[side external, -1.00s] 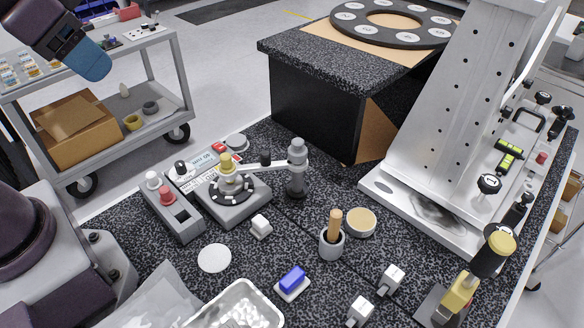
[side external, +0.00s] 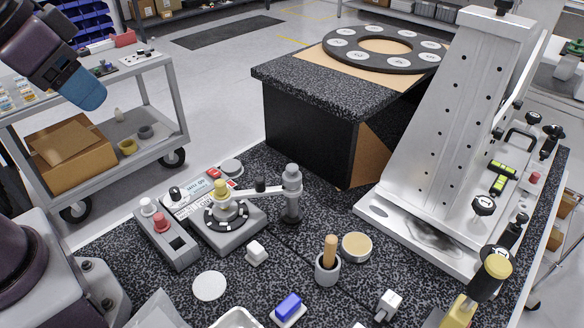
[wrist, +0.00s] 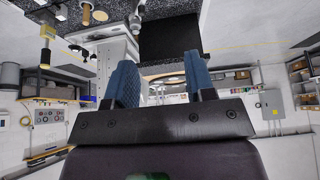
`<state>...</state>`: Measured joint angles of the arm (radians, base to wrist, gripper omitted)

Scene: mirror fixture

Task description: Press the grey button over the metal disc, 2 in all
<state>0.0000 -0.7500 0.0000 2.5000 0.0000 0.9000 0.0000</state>
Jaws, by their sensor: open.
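My gripper (side external: 86,92) hangs at the upper left in the side external view, far above and left of the bench devices. In the wrist view its two blue fingers (wrist: 160,82) stand apart with nothing between them. A grey instrument (side external: 228,236) on the speckled bench carries a dark ring under a yellow knob (side external: 221,188), a link arm to a grey post (side external: 291,185), and a grey round piece (side external: 232,166) at its back. I cannot tell for sure which part is the grey button over the metal disc. Nothing touches the instrument.
A box with white and red knobs (side external: 160,221) stands left of the instrument. A white block (side external: 256,252), white disc (side external: 209,286), cup with wooden handle (side external: 328,267), tan disc (side external: 356,247) and blue block (side external: 289,306) lie in front. A tall metal angle plate (side external: 440,140) stands right.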

